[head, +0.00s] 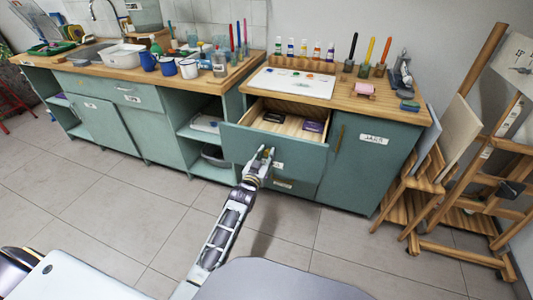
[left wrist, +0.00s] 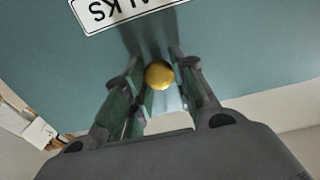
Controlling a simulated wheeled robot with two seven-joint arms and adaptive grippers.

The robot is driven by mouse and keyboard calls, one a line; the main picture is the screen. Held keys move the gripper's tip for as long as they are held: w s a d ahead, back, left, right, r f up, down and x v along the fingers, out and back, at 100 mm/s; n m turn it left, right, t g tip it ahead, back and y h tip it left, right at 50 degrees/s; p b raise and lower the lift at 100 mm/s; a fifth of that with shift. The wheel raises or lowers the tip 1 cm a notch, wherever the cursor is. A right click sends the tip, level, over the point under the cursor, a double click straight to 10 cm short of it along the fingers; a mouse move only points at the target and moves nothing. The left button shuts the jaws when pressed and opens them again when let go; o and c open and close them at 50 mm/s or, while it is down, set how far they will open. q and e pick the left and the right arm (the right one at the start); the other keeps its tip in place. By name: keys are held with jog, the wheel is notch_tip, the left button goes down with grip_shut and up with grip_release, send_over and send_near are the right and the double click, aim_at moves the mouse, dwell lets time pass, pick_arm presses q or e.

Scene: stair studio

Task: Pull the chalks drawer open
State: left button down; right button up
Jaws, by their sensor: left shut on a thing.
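The chalks drawer (head: 303,153) is a teal-fronted drawer under the right-hand wooden counter. It stands pulled out, and its wooden inside shows, with two small dark packets (head: 312,126) lying in it. In the left wrist view its white label (left wrist: 125,10) is upside down and cut off, reading "ALKS". A round yellow knob (left wrist: 159,74) sits on the drawer front. My left gripper (head: 266,153) is at the drawer front, and in the left wrist view its fingers (left wrist: 158,82) are shut around the knob. My right gripper is not in view.
A white palette tray (head: 291,83) and paint tubes stand on the counter above. A teal cupboard door (head: 365,165) is right of the drawer, and a wooden easel (head: 490,185) stands further right. Open shelves (head: 205,125) are to the left. The tiled floor (head: 130,205) in front is clear.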

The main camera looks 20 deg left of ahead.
pick_arm(q)
jog(key=shift+s, duration=0.1)
dwell(0.3)
jog(key=c, duration=1.2)
grip_release()
jog(key=shift+o, duration=0.2)
jog(key=shift+s, duration=0.1)
jog(key=s, duration=1.1)
jog(key=shift+s+a, duration=0.2)
jog(key=shift+s, duration=0.2)
